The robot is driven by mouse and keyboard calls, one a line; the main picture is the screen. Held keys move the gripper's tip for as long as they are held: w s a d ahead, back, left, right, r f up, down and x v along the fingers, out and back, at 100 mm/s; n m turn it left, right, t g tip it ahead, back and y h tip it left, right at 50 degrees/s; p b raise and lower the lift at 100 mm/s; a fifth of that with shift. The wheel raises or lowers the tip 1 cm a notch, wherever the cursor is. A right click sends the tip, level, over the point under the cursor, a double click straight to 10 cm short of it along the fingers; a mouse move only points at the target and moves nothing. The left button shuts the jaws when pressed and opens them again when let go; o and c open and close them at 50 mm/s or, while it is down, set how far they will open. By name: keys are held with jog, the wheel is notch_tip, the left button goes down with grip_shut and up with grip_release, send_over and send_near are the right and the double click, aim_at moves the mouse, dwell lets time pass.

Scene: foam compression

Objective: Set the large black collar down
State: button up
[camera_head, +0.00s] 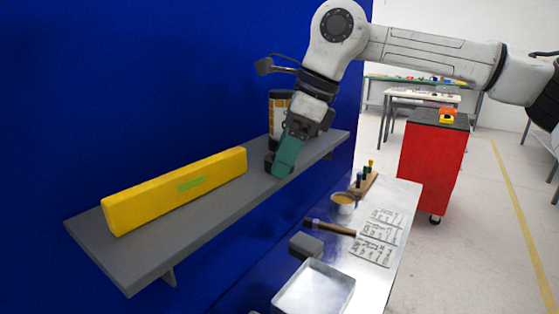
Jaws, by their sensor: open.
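My gripper (283,168) points down at the grey shelf, with its teal finger in front. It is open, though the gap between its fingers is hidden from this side. A dark round piece that looks like the large black collar (269,160) shows at the left edge of my gripper, low against the shelf. Most of it is hidden behind the finger, so I cannot tell whether a finger touches it.
A long yellow block (178,190) lies on the grey shelf (205,222), left of my gripper. A yellow-and-black canister (279,108) stands behind my gripper. Below, a bench holds a metal tray (314,290), a hammer (330,228) and a cup (343,202).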

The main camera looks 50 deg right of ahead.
jog(key=shift+c, duration=0.3)
jog(key=c, duration=1.2)
jog(key=shift+r, duration=0.65)
jog(key=s+a+r+b, duration=0.1)
jog(key=s+r, duration=0.3)
jog(key=s+a+r+b, duration=0.1)
jog(key=s+r, duration=0.2)
jog(key=s, duration=0.2)
jog(key=s+a+r+b, duration=0.1)
jog(key=s+a+r, duration=0.1)
jog(key=s+r, duration=0.2)
jog(key=shift+s+a+r, duration=0.1)
jog(key=shift+s+r, duration=0.1)
jog(key=shift+r, duration=0.1)
